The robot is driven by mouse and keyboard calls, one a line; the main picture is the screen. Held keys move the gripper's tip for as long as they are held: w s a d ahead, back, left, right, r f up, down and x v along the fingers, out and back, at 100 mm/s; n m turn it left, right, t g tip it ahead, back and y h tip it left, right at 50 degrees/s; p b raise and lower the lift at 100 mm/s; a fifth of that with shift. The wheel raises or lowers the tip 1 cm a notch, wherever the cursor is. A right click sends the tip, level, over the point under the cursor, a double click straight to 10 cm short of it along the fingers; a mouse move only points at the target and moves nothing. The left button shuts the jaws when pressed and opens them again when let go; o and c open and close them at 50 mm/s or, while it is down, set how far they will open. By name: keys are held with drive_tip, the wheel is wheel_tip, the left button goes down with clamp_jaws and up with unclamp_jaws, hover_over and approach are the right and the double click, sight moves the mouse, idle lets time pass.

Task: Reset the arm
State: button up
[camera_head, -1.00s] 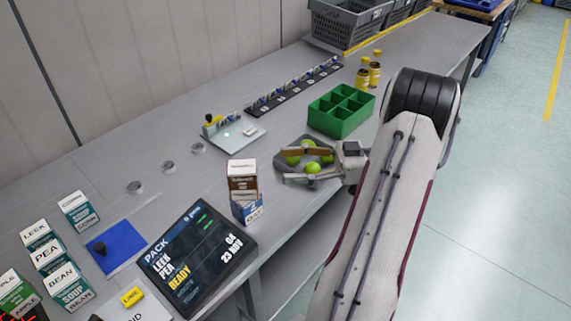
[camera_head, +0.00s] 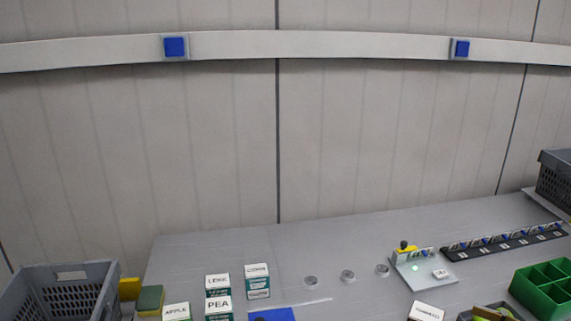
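My arm and gripper are out of view at this moment.
A grey crate (camera_head: 62,272) stands at the left. Soup boxes (camera_head: 257,281) and a blue mat (camera_head: 273,315) are at the front. A lit fixture (camera_head: 425,270), a black rack (camera_head: 505,243) and a green divided bin (camera_head: 545,288) are at the right. The back middle bench is clear.

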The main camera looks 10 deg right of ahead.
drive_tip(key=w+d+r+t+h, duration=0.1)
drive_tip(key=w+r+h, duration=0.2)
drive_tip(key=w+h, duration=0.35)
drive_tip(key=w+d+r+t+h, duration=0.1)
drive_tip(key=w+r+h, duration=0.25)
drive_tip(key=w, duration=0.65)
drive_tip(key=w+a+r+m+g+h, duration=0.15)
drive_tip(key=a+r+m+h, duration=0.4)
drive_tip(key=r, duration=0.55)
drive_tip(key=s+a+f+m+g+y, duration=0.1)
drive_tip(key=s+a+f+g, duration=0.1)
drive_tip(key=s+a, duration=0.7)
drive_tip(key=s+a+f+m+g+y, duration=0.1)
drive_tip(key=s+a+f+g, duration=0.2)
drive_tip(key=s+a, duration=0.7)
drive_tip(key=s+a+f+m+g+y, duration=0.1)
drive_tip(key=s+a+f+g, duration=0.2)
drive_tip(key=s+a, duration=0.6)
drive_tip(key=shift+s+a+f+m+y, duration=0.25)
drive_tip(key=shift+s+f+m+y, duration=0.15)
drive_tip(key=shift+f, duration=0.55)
